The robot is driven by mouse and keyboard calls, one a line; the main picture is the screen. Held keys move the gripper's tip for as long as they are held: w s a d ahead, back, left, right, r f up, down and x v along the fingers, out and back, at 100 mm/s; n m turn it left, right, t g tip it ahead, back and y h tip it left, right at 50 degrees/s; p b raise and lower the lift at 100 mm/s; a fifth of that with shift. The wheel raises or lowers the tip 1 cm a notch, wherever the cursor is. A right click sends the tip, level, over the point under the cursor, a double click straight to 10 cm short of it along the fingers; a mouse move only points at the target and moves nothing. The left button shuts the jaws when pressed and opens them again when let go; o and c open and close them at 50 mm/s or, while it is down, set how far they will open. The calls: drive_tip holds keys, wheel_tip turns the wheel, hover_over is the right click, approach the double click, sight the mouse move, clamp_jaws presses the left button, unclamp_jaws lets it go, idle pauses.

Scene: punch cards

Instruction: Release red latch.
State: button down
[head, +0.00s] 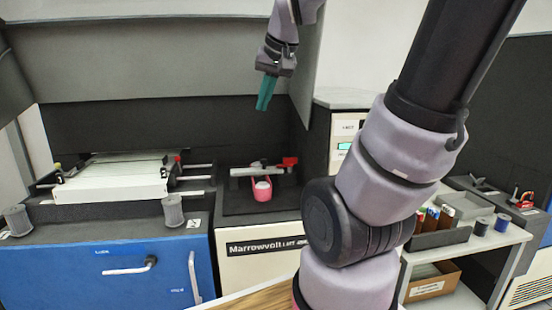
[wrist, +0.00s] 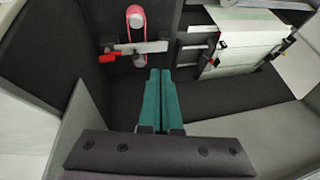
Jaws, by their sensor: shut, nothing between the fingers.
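A red latch piece (head: 289,161) sits at the right end of a pale bar (head: 258,171) on the dark recessed top of the middle machine. In the wrist view the red piece (wrist: 107,58) is at the left end of the bar (wrist: 140,48). A pink-red loop (head: 262,189) with a white round part lies in front of the bar; it also shows in the wrist view (wrist: 135,17). My gripper (head: 262,106), with teal fingers, is shut and empty, raised above and behind the bar. In the wrist view its fingertips (wrist: 160,72) point near the bar without visible contact.
A white card stack (head: 110,187) in a clamp frame stands on the blue cabinet (head: 110,270) at left, with grey knobs in front. A grey panel (head: 150,60) overhangs the back. A white shelf cart (head: 470,245) with small items stands at right. Space around my fingers looks clear.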

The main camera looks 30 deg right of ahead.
drive_tip(key=w+d+f+g+h, duration=0.1)
drive_tip(key=w+d+f, duration=0.15)
drive_tip(key=w, duration=0.25)
drive_tip(key=w+d+f, duration=0.2)
drive_tip(key=w+d, duration=0.1)
drive_tip(key=w, duration=0.2)
drive_tip(key=g, duration=0.2)
hover_over(287, 165)
drive_tip(key=w+a, duration=0.3)
drive_tip(key=w, duration=0.1)
wheel_tip(287, 165, down, 8)
drive_tip(key=shift+s+d+n+h, duration=0.2)
drive_tip(key=shift+d+n+h, duration=0.05)
drive_tip(key=shift+n+h, duration=0.15)
drive_tip(key=x, duration=1)
drive_tip(key=shift+w, duration=0.1)
drive_tip(key=s, duration=0.1)
drive_tip(key=s+a, duration=0.1)
drive_tip(key=s, duration=0.1)
drive_tip(key=shift+s+a, duration=0.1)
drive_tip(key=shift+s, duration=0.25)
